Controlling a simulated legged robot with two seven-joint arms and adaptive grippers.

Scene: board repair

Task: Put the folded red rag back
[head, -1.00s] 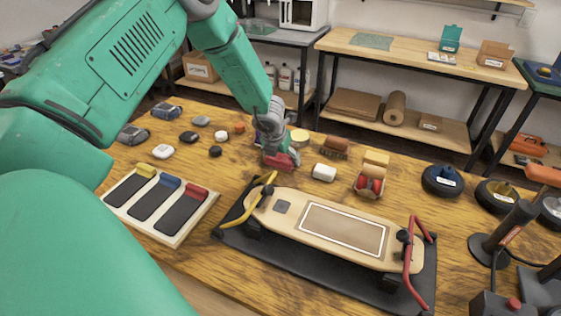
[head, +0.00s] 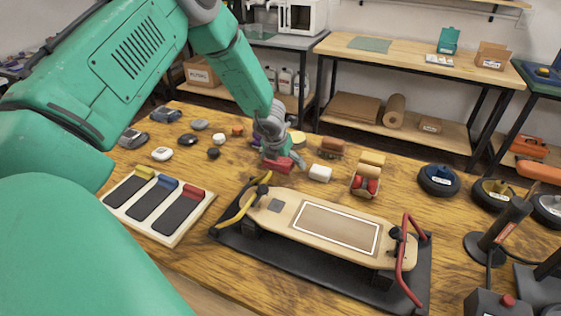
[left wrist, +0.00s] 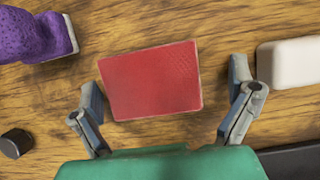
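The folded red rag (head: 279,165) lies on the wooden table behind the skateboard, below my left gripper (head: 277,152). In the left wrist view the rag (left wrist: 152,82) is a flat red rectangle, slightly tilted. My left gripper (left wrist: 166,112) is open, with one finger on each side of the rag. The left finger is close to the rag's left edge, and a clear gap shows between the rag and the right finger. My right gripper is not in view.
A purple item (left wrist: 32,36) lies left of the rag and a white block (head: 320,173) right of it. A skateboard (head: 318,226) on a dark stand fills the front. A tray with three dark strips (head: 158,206) is at left. Brushes (head: 331,147) stand behind.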

